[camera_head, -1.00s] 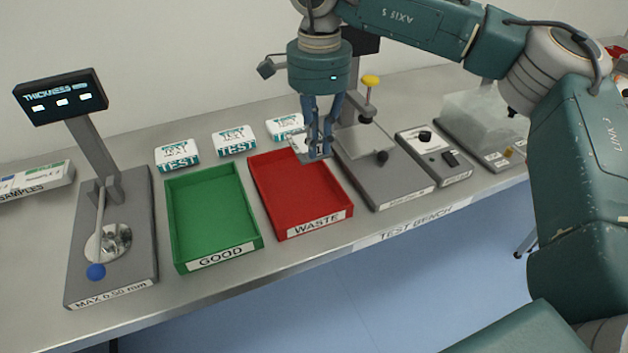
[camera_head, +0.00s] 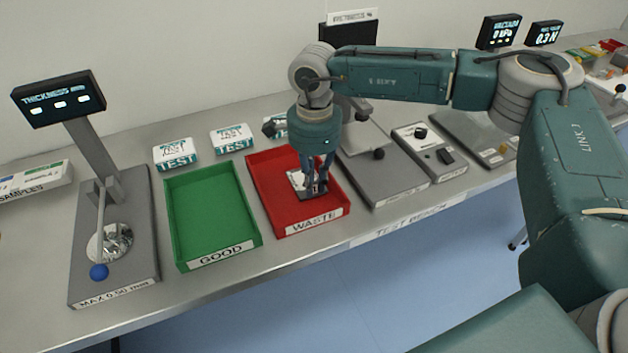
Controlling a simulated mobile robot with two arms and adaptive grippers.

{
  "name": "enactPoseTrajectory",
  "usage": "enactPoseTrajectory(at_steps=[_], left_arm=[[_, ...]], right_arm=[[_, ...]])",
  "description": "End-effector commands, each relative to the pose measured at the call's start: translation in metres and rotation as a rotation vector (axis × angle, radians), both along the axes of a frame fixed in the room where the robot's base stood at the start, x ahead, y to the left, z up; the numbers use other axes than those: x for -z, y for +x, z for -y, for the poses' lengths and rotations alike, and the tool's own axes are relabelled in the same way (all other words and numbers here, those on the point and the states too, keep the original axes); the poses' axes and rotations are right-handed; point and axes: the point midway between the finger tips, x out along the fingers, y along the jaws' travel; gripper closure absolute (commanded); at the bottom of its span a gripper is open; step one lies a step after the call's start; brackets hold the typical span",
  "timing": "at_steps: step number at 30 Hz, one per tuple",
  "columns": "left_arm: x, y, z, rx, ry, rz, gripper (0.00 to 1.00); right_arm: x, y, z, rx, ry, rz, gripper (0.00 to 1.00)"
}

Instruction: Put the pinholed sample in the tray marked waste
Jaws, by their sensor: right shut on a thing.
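The red tray (camera_head: 265,199) with the label WASTE stands on the bench, right of the green tray marked GOOD (camera_head: 215,218). My right gripper (camera_head: 315,193) points down inside the red tray's outline, toward its right side. It is shut on a small pale sample (camera_head: 297,181), which shows to the left of the fingers, low over or on the tray floor; I cannot tell if it touches. Pinholes are too small to see. My left gripper is not in view.
A thickness gauge (camera_head: 142,250) stands at the left, with a samples box (camera_head: 35,185) beyond it. Several TEST boxes (camera_head: 176,155) line the back. A grey test device (camera_head: 385,180) stands close right of the red tray. The green tray is empty.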

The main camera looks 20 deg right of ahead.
Motion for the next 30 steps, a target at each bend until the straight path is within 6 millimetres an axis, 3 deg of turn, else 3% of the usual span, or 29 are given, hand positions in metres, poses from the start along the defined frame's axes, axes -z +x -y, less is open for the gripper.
enactPoseTrajectory(at_steps=[4, 5, 7, 20, 30], left_arm=[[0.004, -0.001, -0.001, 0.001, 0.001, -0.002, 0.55], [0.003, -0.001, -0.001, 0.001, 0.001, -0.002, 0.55], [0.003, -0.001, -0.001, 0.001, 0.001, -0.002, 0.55], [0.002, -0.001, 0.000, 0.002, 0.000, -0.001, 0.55], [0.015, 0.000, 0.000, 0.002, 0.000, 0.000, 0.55]], right_arm=[[0.004, 0.000, 0.000, 0.000, 0.000, 0.000, 1.00], [0.003, 0.000, 0.000, 0.000, 0.000, 0.000, 0.83], [0.003, 0.000, 0.000, 0.000, 0.000, 0.000, 0.69], [-0.007, 0.001, 0.000, 0.000, 0.001, 0.002, 0.68], [-0.076, 0.001, -0.001, 0.000, 0.001, 0.004, 0.68]])
